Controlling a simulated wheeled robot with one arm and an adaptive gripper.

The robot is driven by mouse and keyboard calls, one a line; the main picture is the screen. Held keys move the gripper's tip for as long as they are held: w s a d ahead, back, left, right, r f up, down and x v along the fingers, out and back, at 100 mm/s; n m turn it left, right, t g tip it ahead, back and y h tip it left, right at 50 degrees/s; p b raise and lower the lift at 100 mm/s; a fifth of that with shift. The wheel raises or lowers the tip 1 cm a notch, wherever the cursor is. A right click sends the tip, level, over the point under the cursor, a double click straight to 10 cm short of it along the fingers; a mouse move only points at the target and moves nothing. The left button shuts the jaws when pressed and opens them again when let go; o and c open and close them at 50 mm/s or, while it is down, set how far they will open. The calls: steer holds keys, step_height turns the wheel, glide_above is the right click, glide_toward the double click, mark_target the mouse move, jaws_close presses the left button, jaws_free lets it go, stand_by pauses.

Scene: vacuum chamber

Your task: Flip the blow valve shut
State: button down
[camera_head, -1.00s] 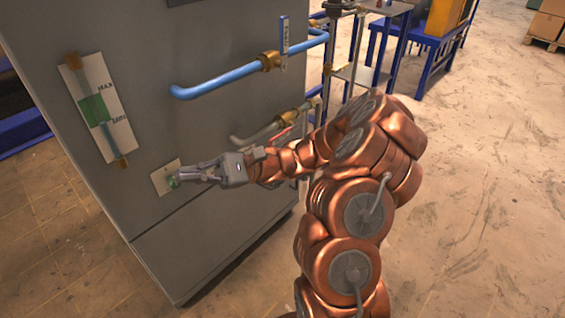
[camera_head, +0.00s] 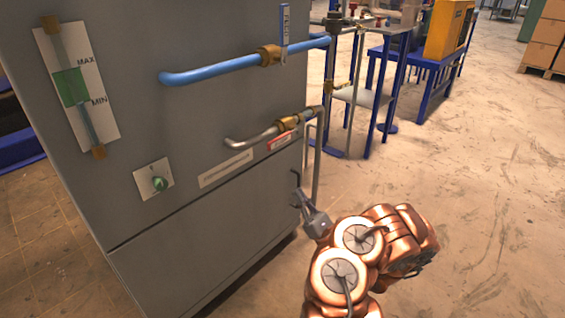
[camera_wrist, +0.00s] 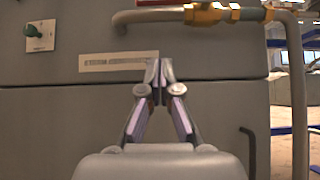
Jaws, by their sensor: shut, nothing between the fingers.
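Two brass valves sit on pipes on the grey cabinet, and I cannot tell by label which is the blow valve. The upper valve (camera_head: 269,55) is on a blue pipe (camera_head: 215,72), with its blue lettered lever (camera_head: 284,30) standing upright across the pipe. The lower valve (camera_head: 288,123) is on a grey pipe (camera_head: 245,142); its brass body also shows in the wrist view (camera_wrist: 225,13), but its lever position is unclear. My gripper (camera_head: 302,199) is low at the cabinet's right edge, below the lower valve. In the wrist view its fingertips (camera_wrist: 159,70) meet, shut and empty.
A green knob (camera_head: 159,184) on a white plate and a MAX/MIN gauge (camera_head: 76,88) are on the cabinet front. A vertical grey pipe (camera_wrist: 299,110) stands to the right of my gripper.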

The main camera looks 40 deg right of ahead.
mark_target(285, 138)
stand_by(0.3)
steer(key=s+r+b+x, duration=0.2)
steer(key=x, duration=1.1)
steer(key=shift+d, duration=0.2)
steer(key=shift+f, duration=0.1)
steer(key=shift+r+p, duration=0.25)
steer(key=shift+p, duration=0.1)
